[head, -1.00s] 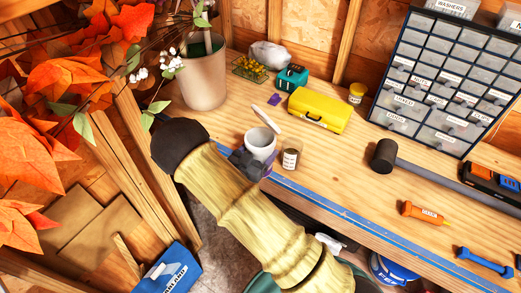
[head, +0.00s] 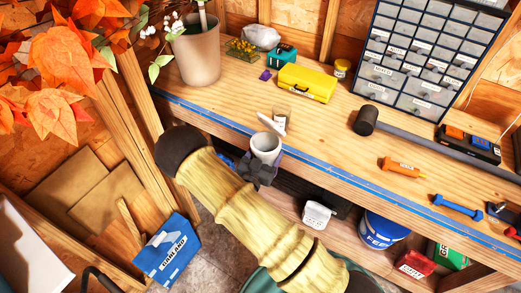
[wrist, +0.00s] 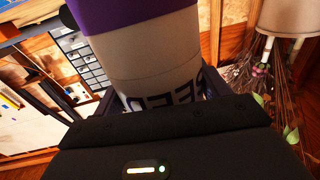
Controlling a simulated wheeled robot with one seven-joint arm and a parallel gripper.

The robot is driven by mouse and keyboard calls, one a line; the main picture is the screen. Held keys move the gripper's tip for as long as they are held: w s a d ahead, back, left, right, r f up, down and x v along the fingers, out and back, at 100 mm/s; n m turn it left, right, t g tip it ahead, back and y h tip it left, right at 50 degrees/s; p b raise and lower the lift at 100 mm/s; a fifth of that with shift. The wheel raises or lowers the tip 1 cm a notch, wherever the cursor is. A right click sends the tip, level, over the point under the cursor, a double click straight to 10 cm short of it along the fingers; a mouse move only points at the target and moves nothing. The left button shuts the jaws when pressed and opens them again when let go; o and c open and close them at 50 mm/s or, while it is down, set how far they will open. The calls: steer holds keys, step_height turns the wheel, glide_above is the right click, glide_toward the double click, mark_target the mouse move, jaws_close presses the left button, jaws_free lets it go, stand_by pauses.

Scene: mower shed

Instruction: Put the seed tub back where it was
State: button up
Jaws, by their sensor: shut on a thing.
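In the wrist view the tub (wrist: 150,65) fills the upper middle, with a purple band and dark lettering partly hidden by my gripper. My gripper (head: 260,170) is shut on the tub. In the head view the tub appears at the workbench's (head: 330,130) blue-taped front edge, seemingly held in front of it. My arm hides part of the area below.
Bare wood lies left of the jar.

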steer(key=s+d+f+n+t+y+b, duration=0.1)
steer(key=s+d+f+n+y+b, duration=0.1)
steer(key=f, duration=0.6)
steer(key=s+d+f+n+t+y+b, duration=0.1)
steer(key=s+d+f+n+y+b, duration=0.1)
steer(key=d+f+y, duration=0.4)
step_height(320, 180, down, 2)
steer(key=shift+s+d+f+n+y, duration=0.1)
steer(key=shift+s+d+n+y, duration=0.35)
steer(key=shift+s+n, duration=0.45)
steer(key=shift+a, duration=0.15)
